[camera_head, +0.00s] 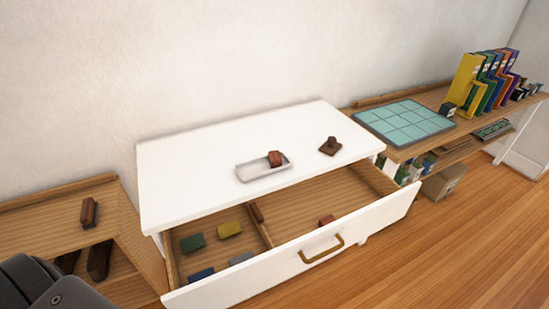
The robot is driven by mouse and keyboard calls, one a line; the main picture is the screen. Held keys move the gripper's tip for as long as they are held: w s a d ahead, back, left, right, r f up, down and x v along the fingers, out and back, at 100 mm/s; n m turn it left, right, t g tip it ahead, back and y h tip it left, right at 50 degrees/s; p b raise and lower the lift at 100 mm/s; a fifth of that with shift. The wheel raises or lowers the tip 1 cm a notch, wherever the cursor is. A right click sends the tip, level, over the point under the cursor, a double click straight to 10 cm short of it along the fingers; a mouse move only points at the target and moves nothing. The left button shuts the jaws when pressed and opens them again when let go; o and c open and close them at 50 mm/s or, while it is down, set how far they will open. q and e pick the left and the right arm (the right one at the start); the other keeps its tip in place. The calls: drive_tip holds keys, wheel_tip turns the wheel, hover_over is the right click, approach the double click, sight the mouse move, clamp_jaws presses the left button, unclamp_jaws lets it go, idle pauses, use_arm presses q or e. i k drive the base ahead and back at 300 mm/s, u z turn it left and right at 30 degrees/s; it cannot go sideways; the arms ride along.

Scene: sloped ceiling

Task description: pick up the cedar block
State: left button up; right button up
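No label marks the cedar block, and I cannot tell which reddish-brown piece it is. One reddish-brown block (275,158) sits in a small white tray (250,174) on the white cabinet top (200,180). Another reddish-brown block (326,220) lies in the open drawer, near its front. A narrow brown block (257,213) lies by the drawer's divider. Dark grey parts at the lower left look like my own arm. No gripper fingers show for either arm.
The drawer front (300,258) sticks out, with a brass handle (321,250). Green (192,243) and yellow (229,229) blocks lie in its left part. A dark brown knobbed piece (330,147) stands on the cabinet. Wooden shelves flank it; a brown brush-like object (88,212) is at left.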

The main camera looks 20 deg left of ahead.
sight(274, 158)
drive_tip(key=z, duration=1.25)
drive_tip(key=i, duration=2.6)
drive_tip(key=u, duration=3.2)
